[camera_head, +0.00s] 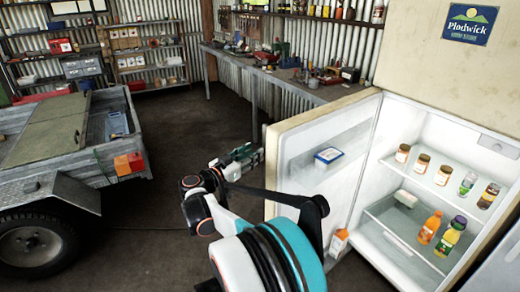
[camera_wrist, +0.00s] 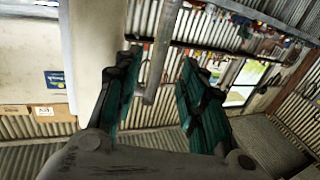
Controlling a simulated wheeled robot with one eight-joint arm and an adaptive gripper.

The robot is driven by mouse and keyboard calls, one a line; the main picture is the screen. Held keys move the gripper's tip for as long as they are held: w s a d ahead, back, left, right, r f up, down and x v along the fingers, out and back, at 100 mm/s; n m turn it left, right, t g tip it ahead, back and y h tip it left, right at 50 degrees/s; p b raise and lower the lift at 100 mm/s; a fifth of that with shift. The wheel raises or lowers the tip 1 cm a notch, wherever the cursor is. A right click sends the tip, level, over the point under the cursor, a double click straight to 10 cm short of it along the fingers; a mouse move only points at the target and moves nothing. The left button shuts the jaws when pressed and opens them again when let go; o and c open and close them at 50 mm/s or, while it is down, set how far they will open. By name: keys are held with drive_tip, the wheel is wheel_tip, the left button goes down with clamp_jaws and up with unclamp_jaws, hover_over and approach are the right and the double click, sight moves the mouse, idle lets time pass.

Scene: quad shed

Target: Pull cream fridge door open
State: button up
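The cream fridge door (camera_head: 318,150) stands swung wide open, its white inner side facing my head camera. In the wrist view, my gripper's teal-padded fingers (camera_wrist: 160,75) are spread apart. A grey metal bar, looking like the door handle (camera_wrist: 160,50), lies between them, closer to the left finger, with a gap to the right one. Whether the left finger touches it I cannot tell. The handle is hidden in the head view.
The open fridge compartment (camera_head: 415,215) holds several jars and bottles on glass shelves. The upper cream door (camera_head: 430,60) with a blue sign is shut. A trailer (camera_head: 60,150) stands at left, a workbench (camera_head: 300,88) behind. Dark floor (camera_head: 190,120) is clear between.

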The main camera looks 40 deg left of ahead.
drive_tip(key=shift+s+d, duration=0.1)
drive_tip(key=shift+s, duration=2.2)
